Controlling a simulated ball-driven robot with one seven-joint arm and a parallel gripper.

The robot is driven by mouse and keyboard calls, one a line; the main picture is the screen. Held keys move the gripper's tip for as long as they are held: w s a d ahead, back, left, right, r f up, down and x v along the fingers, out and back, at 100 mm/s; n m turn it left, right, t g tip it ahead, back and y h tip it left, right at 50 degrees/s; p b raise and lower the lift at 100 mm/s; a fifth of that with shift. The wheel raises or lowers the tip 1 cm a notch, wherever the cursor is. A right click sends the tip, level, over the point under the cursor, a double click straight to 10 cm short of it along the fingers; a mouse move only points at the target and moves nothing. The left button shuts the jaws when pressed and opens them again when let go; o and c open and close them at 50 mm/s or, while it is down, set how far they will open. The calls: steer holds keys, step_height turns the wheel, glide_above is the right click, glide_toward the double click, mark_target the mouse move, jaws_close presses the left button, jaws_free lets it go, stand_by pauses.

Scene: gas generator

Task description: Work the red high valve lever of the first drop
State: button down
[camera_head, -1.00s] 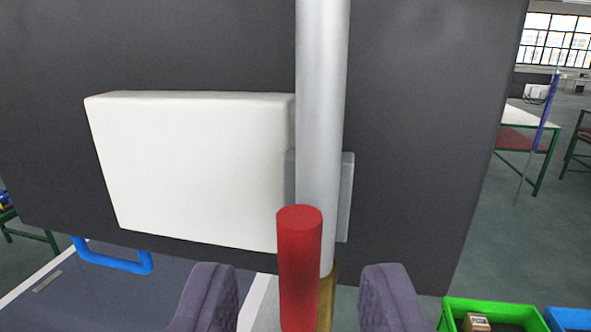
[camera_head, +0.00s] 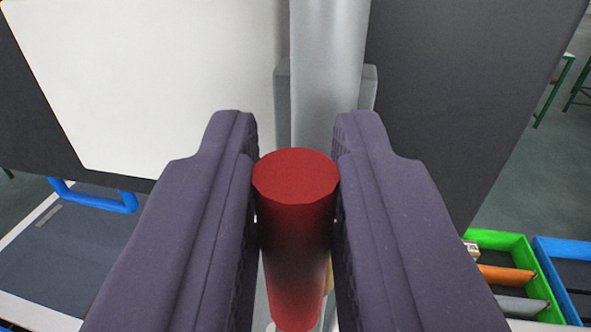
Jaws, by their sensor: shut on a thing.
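The red valve lever (camera_head: 295,205) is a round red bar whose flat end faces the camera, at the middle of the view. My gripper (camera_head: 295,150) is shut on it, with one dark purple finger against each side of the bar. Behind it rises the grey vertical pipe (camera_head: 328,70) of the drop. The valve body is mostly hidden behind the lever and my fingers; only a bit of brass colour shows beside the bar.
A dark panel (camera_head: 450,90) with a white box (camera_head: 150,80) stands behind the pipe. A blue handle (camera_head: 95,198) is at the left. A green bin (camera_head: 500,245) and a blue bin (camera_head: 565,260) sit low at the right.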

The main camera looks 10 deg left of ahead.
steer(key=shift+d, duration=0.1)
steer(key=d+f+m+t+h+b, duration=0.1)
steer(key=d+f+m+b, duration=0.3)
steer(key=m, duration=0.6)
steer(key=d+f+m+t+h+b, duration=0.1)
steer(key=d+f+m+h+b, duration=0.1)
steer(key=d+f+m+b, duration=0.3)
steer(key=shift+s+f+m+h+b, duration=0.15)
steer(key=shift+f+m+h+b, duration=0.15)
steer(key=shift+m+b, duration=1.85)
steer(key=shift+d+m+p, duration=0.1)
steer(key=shift+m+p, duration=0.45)
steer(key=shift+p, duration=0.05)
steer(key=c, duration=1.1)
jaws_free()
steer(key=shift+s, duration=0.15)
